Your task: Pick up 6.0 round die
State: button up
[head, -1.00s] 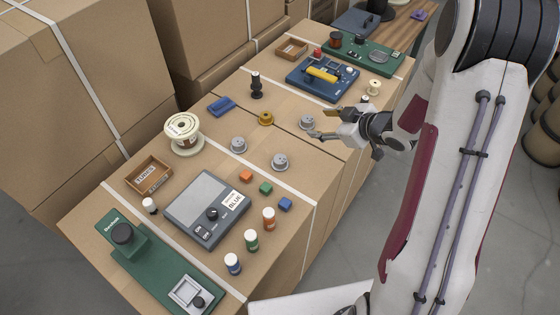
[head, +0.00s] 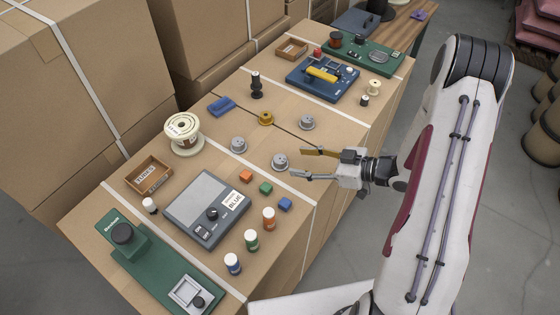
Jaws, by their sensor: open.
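Several small round dies lie on the cardboard box top. Grey ones are a right front die (head: 280,161), a left die (head: 238,145) and a back right die (head: 307,122). I cannot read any size marking, so I cannot tell which is the 6.0. My gripper (head: 291,164) is open and empty, pointing left. The right front grey die lies at the opening between its fingertips in the picture. I cannot tell the gripper's height above it.
A grey scale (head: 207,208), coloured cubes and small capped bottles stand in front. A white spool (head: 184,134), a wooden tray (head: 149,176) and a blue block (head: 221,105) are to the left. A black post (head: 256,86) and a blue device (head: 322,76) are behind.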

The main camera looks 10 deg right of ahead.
aim_at(283, 160)
jog(key=shift+x, duration=1.3)
jog(key=shift+x, duration=2.65)
jog(key=shift+c, duration=0.5)
grip_shut()
